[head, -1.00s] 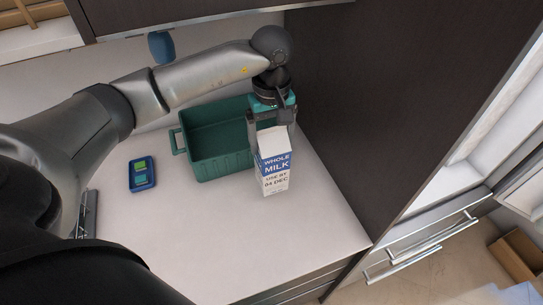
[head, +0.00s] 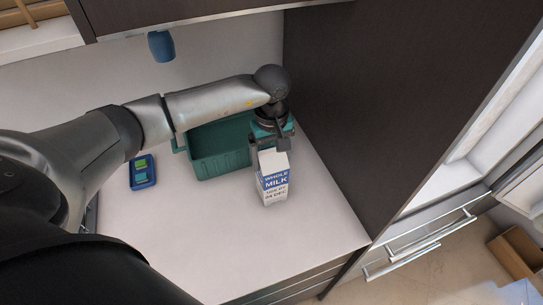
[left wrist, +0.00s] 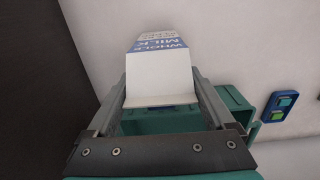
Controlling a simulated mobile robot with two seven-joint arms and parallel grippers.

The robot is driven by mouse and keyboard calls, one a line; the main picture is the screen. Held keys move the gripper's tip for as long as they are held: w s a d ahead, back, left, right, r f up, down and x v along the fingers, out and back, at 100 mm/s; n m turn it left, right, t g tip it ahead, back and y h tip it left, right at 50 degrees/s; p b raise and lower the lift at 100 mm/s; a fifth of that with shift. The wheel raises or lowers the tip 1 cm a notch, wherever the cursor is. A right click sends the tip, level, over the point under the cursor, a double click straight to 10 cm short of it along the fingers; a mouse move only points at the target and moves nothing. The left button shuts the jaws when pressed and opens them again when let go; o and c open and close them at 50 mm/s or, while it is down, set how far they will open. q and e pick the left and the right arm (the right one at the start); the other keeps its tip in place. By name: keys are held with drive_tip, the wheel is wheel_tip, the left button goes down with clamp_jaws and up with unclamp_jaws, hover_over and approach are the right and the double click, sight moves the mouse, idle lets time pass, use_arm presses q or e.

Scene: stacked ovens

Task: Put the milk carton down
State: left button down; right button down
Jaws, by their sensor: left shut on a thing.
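The milk carton (head: 275,184), white with blue "WHOLE MILK" lettering, is at the right part of the white counter, in front of the green bin's right end. It looks upright; I cannot tell whether its base touches the counter. My left gripper (head: 270,149) is at the carton's top, shut on it. In the left wrist view the carton (left wrist: 158,75) sits between the two fingers (left wrist: 160,95). My right gripper is not in view.
The green bin (head: 221,163) stands just behind and left of the carton. A blue tray with green pieces (head: 143,172) lies to the left. A dark tall panel (head: 375,110) bounds the right. The front counter (head: 200,240) is clear.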

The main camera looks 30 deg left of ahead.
use_arm(q)
unclamp_jaws()
drive_tip(key=shift+f, duration=0.1)
